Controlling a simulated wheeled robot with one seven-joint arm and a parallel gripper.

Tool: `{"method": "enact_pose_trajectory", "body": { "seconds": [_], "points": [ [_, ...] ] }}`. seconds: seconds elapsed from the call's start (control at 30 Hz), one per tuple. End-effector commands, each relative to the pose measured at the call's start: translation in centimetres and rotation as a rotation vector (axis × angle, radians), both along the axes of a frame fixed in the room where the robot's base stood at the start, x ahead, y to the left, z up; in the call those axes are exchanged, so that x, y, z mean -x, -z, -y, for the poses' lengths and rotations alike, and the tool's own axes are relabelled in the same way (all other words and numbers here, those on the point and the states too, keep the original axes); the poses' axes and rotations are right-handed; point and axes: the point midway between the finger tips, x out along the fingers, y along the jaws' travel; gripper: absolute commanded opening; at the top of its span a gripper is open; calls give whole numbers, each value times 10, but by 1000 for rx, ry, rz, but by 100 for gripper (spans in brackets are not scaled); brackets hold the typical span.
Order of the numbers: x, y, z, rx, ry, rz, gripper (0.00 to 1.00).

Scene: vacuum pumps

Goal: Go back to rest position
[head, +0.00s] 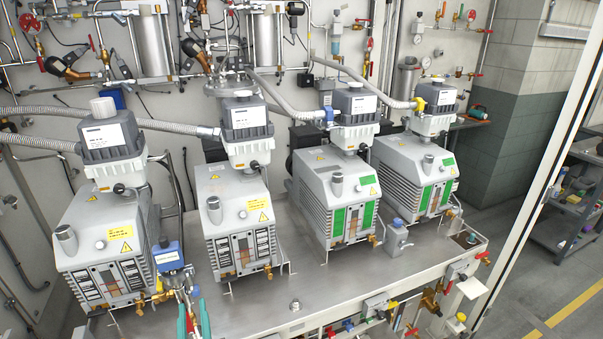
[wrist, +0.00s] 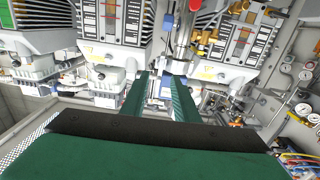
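My gripper (head: 193,316) shows at the bottom edge of the head view, low in front of the leftmost pumps. In the wrist view my gripper (wrist: 161,82) has its two green fingers apart with a gap between them. Nothing is clearly clamped there. A small grey fitting with a blue top (head: 170,258) stands just beyond the fingertips in the head view. Whether the fingers touch it, I cannot tell. The rest of my arm is out of the head view.
Several grey vacuum pumps stand in a row, among them a left one (head: 105,240) and a right one (head: 415,175). The metal bench (head: 255,312) has pipes and valves along its front edge. A pipe-covered wall panel is behind. Open floor (head: 560,300) lies at the right.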

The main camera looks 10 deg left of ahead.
Motion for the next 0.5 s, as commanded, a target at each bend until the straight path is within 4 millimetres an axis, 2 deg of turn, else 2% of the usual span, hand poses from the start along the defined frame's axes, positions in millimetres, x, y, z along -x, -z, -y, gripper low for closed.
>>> {"method": "enact_pose_trajectory", "body": {
  "seconds": [0.17,0.37,0.5],
  "points": [
    [8,30,35,22,32,-17,28],
    [33,77,101,47,94,-45,28],
    [59,103,145,61,141,-65,28]
  ]
}}
